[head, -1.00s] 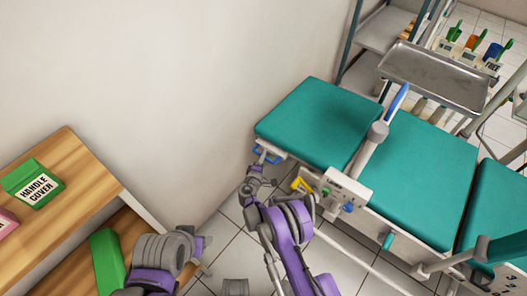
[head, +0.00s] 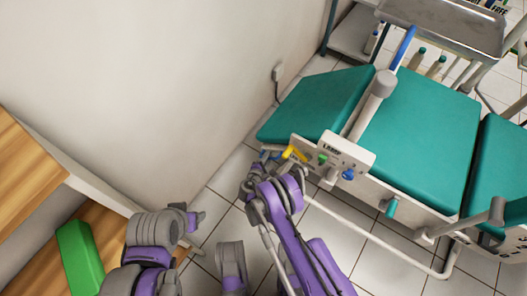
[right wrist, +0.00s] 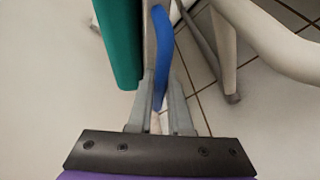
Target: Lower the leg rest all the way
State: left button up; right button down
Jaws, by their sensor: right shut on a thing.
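The leg rest (head: 315,105) is the teal pad at the left end of the dental chair in the head view. It tilts down from the seat pad (head: 420,140) toward its free end. My right gripper (head: 268,168) is at the low front corner of the leg rest. In the right wrist view its two fingers (right wrist: 162,105) are shut on a blue handle (right wrist: 162,50), beside the teal pad edge (right wrist: 119,45). In the head view my arm mostly hides the handle. My left arm shows at lower left, but I cannot make out its fingers.
A control panel (head: 334,159) with a yellow lever (head: 294,153) and knobs is close to my right gripper. A metal tray (head: 450,22) stands beyond the chair. A wooden shelf (head: 25,185) with a green box (head: 80,257) is at left. The wall (head: 140,90) is behind.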

jog(key=shift+s+d+f, duration=0.2)
jog(key=shift+f, duration=0.05)
jog(key=shift+s, duration=0.1)
jog(key=c, duration=0.8)
grip_release()
jog(key=shift+d+f, duration=0.1)
jog(key=shift+c, duration=0.2)
jog(key=p+v, duration=0.2)
jog(key=v, duration=0.9)
jog(key=shift+p, duration=0.3)
